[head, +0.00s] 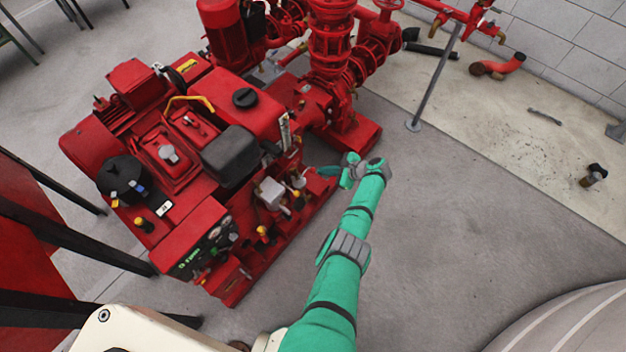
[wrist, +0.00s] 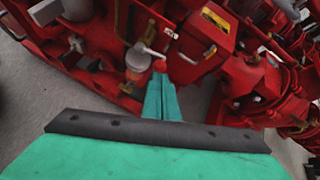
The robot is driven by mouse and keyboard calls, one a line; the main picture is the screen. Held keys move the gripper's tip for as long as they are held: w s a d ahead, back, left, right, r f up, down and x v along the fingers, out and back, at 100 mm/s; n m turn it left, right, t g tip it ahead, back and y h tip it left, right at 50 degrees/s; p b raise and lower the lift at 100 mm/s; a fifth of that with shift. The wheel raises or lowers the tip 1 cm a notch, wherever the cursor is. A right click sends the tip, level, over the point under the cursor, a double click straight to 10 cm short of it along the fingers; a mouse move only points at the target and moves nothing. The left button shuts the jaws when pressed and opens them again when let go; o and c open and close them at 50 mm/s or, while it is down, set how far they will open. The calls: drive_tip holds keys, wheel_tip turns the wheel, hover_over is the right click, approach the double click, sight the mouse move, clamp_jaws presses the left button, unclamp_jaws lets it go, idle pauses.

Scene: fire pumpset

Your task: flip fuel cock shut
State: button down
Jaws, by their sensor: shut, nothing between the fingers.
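A small fuel fitting with a pale round body (wrist: 138,60) is on the side of the red engine in the wrist view. A thin silver lever (wrist: 155,51) sticks out from its top toward the right. A small red knob (wrist: 160,66) shows just beyond my fingertips; I cannot tell whether it belongs to the lever. My gripper (wrist: 160,84) is shut and empty, its teal fingers pointing at the fitting. Whether they touch it I cannot tell. In the head view my gripper (head: 322,171) is beside the engine's right side, where the fitting (head: 298,180) is small and unclear.
The red pumpset (head: 190,150) fills the left and middle of the head view. A red box (wrist: 200,45) with a yellow label stands right of the fitting in the wrist view. Red pump pipework (head: 335,70) rises behind. The grey floor (head: 450,220) to the right is clear.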

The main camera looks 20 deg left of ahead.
drive_tip(key=shift+s+a+f, duration=0.2)
drive_tip(key=shift+s+a, duration=0.35)
drive_tip(key=shift+s, duration=0.05)
drive_tip(key=shift+s+a+f, duration=0.15)
drive_tip(key=shift+s+a, duration=0.35)
drive_tip(key=shift+s, duration=0.05)
drive_tip(key=shift+d, duration=0.1)
drive_tip(key=w+v, duration=0.1)
drive_tip(key=v, duration=1.3)
drive_tip(key=shift+w+d+f, duration=0.25)
drive_tip(key=shift+w+d, duration=0.1)
drive_tip(key=shift+d, duration=0.2)
drive_tip(key=shift+w, duration=0.1)
